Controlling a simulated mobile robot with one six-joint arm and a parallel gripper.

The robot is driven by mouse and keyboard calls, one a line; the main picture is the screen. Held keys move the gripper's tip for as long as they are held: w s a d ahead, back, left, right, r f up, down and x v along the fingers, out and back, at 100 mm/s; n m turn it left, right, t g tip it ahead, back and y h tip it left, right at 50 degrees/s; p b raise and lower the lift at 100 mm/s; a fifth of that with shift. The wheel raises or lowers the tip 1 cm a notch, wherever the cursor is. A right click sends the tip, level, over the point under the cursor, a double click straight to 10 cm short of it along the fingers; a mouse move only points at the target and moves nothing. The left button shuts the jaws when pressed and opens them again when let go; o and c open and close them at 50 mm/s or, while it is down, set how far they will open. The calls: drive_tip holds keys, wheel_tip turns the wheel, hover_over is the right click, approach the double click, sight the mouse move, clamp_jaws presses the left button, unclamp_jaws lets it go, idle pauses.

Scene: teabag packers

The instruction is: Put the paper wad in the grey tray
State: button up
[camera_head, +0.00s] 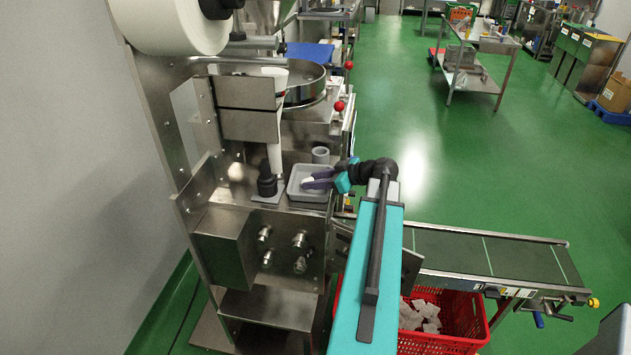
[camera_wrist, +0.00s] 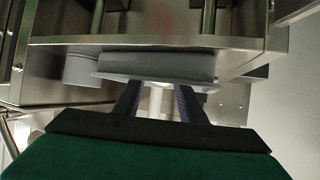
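The grey tray (camera_head: 293,192) sits on the metal ledge of the machine. My gripper (camera_head: 313,182) reaches in from the right, its dark purple fingers over the tray. A small white thing, seemingly the paper wad (camera_head: 307,182), shows at the fingertips. In the wrist view the tray (camera_wrist: 160,66) lies just beyond the fingertips of my gripper (camera_wrist: 159,85), which are apart. A bit of white shows between them at the tray's edge. I cannot tell whether the fingers grip the wad or it rests in the tray.
A black knobbed fitting (camera_head: 267,182) stands left of the tray, and a grey cylinder (camera_head: 320,155) behind it. A conveyor (camera_head: 480,252) and a red crate (camera_head: 460,318) with white packets are at the right.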

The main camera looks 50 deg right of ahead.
drive_tip(key=shift+o, duration=1)
drive_tip(key=shift+r+p, duration=0.25)
drive_tip(key=shift+p, duration=0.05)
drive_tip(key=shift+s+d, duration=0.1)
drive_tip(key=shift+s, duration=0.15)
drive_tip(key=b+v, duration=0.3)
drive_tip(key=v, duration=0.8)
drive_tip(key=shift+s+r, duration=0.2)
